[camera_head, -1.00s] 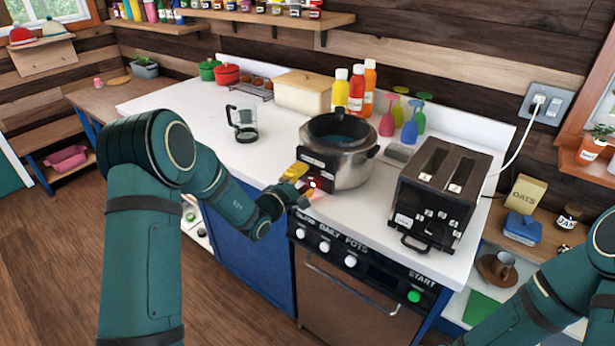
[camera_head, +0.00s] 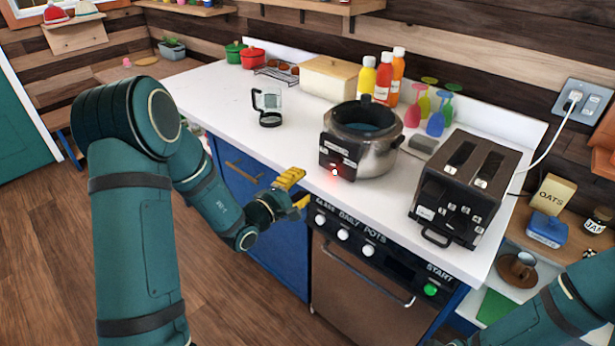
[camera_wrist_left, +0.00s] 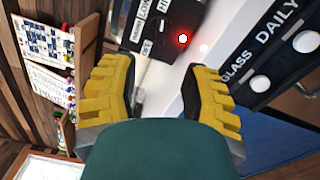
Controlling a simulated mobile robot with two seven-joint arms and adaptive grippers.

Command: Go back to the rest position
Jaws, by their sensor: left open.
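My left gripper (camera_head: 297,189) has yellow fingers and is open and empty. It is in front of the counter's front edge, apart from the pressure-cooker-like pot (camera_head: 375,158). In the left wrist view its two yellow fingers (camera_wrist_left: 160,95) are spread apart, with the pot's black control panel and a lit red light (camera_wrist_left: 183,38) beyond them. The same panel (camera_head: 338,158) faces me in the head view. My right arm (camera_head: 560,310) shows at the lower right; its gripper is out of view.
A black toaster (camera_head: 468,185) stands right of the pot on the white counter (camera_head: 215,98). A glass carafe (camera_head: 268,107) stands to the left. Sauce bottles (camera_head: 383,80) stand behind. The oven (camera_head: 362,285) is below the counter. The wooden floor (camera_head: 40,260) at left is clear.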

